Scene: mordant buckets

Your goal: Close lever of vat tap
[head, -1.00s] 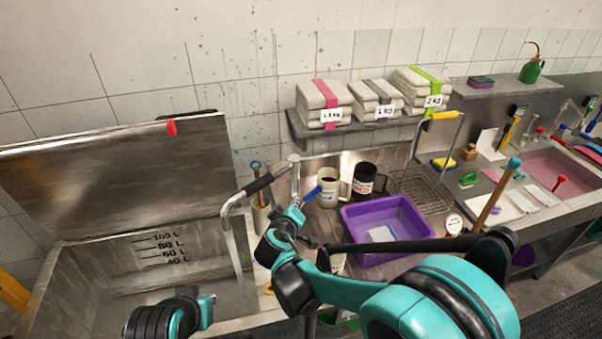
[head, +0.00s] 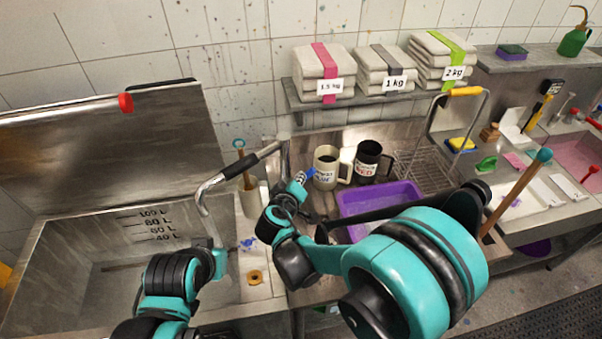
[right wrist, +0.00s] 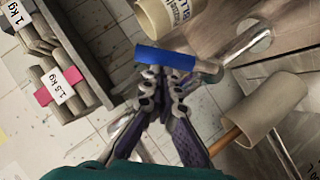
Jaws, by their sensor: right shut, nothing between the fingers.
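The vat tap (head: 212,184) is a chrome curved spout with a black grip (head: 256,163), hanging over the steel vat (head: 62,285). A pale stream seems to fall below the spout, partly behind my left arm. The tap's blue lever (right wrist: 165,58) lies across the tips of my right gripper (right wrist: 165,80) in the right wrist view. In the head view only a bit of blue (head: 311,173) shows past my right gripper (head: 298,188). That gripper is shut and empty, at or touching the lever. My left gripper (head: 219,262) is over the vat's right side; its fingers are unclear.
A beige mug (head: 325,170) and a black mug (head: 366,167) stand close behind my right gripper. A purple tub (head: 400,192) is to the right. A beige pot (head: 248,203) with a stick stands beside the tap. The raised lid (head: 80,155) has a red knob.

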